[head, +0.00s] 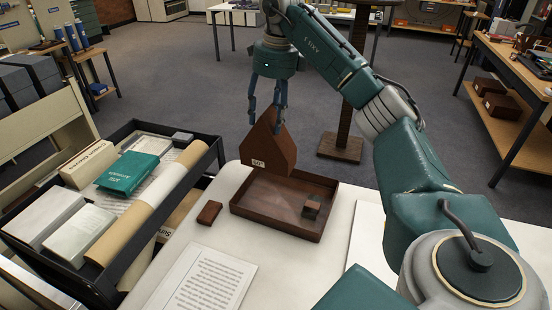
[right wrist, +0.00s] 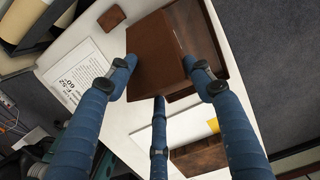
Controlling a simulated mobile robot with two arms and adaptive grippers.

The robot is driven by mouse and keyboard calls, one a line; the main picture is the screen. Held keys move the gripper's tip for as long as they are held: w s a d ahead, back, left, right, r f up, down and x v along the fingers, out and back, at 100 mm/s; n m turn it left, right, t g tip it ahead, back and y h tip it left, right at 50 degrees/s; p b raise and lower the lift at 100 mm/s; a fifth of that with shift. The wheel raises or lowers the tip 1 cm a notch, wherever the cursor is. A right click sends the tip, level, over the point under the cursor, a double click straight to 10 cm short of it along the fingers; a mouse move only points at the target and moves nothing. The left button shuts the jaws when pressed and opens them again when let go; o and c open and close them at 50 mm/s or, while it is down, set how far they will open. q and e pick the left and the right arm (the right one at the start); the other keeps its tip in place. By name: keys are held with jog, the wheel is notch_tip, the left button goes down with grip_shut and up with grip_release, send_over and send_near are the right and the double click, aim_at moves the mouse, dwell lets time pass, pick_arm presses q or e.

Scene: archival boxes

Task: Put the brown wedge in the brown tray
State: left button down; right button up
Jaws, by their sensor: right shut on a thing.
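The brown wedge (head: 270,150), a dark brown block with a pointed top and a small white label, hangs from my right gripper (head: 266,116). The gripper's blue fingers are shut on it near the peak. The wedge is over the far left part of the shallow brown tray (head: 262,218); I cannot tell whether its lower edge touches the tray. In the right wrist view the wedge (right wrist: 158,50) sits between the fingers and covers much of the tray. My left gripper is not in view.
A small dark cube (head: 311,209) lies in the tray's right part. A small brown block (head: 209,212) and a printed sheet (head: 205,280) lie on the white table (head: 285,270). A black cart (head: 50,262) with boxes, a teal book (head: 128,172) and a paper roll stands left.

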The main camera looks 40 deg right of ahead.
aim_at(269, 165)
notch_tip(269, 165, down, 17)
jog(key=shift+r, duration=0.15)
jog(key=o, duration=1.3)
jog(key=shift+w, duration=0.1)
notch_tip(269, 165, up, 12)
jog(key=s, duration=0.1)
jog(key=shift+s+d, duration=0.15)
jog(key=shift+d, duration=0.2)
